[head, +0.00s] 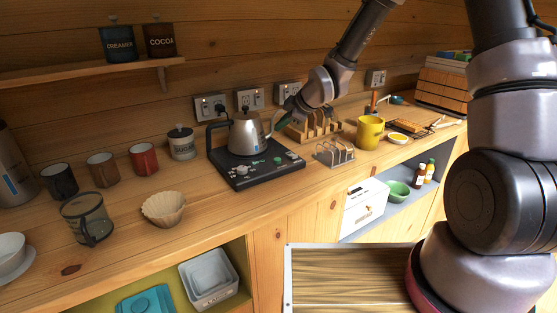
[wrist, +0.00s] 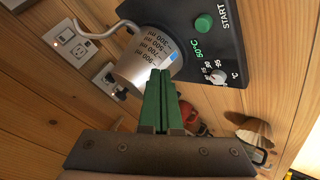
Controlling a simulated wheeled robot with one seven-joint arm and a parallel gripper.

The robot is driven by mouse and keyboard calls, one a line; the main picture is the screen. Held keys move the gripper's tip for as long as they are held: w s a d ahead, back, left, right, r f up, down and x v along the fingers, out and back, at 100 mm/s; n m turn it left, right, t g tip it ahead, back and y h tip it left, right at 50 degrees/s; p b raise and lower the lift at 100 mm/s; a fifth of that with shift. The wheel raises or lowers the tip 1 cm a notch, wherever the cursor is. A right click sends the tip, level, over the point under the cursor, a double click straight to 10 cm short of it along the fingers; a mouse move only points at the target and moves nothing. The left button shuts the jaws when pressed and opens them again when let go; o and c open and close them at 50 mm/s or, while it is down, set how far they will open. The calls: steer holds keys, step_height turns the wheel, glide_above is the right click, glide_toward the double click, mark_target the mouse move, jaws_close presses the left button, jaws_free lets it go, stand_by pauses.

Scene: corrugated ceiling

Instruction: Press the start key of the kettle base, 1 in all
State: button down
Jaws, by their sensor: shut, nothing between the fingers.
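The black kettle base (head: 262,176) stands on the wooden counter with a steel kettle (head: 245,133) on it. In the wrist view, the base (wrist: 262,45) has a round green key (wrist: 203,25) with the word START beside it. A small green spot on the base (head: 277,160) in the head view looks like the same key. My gripper (head: 281,122) hangs behind and to the right of the kettle, above the counter. In the wrist view, its green fingers (wrist: 160,73) are together and empty, in front of the kettle (wrist: 150,62) and apart from the key.
A wooden rack (head: 312,127) and a wire toast rack (head: 334,153) stand right of the base, with a yellow mug (head: 370,131) beyond. A lidded jar (head: 181,143) stands to the left. Wall sockets (head: 210,106) are behind. Counter in front of the base is clear.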

mark_target(280, 160)
steer(key=shift+f, duration=4.3)
steer(key=shift+f, duration=0.15)
steer(key=shift+f, duration=0.25)
steer(key=shift+f, duration=0.5)
steer(key=shift+r, duration=0.95)
steer(key=shift+r, duration=2.5)
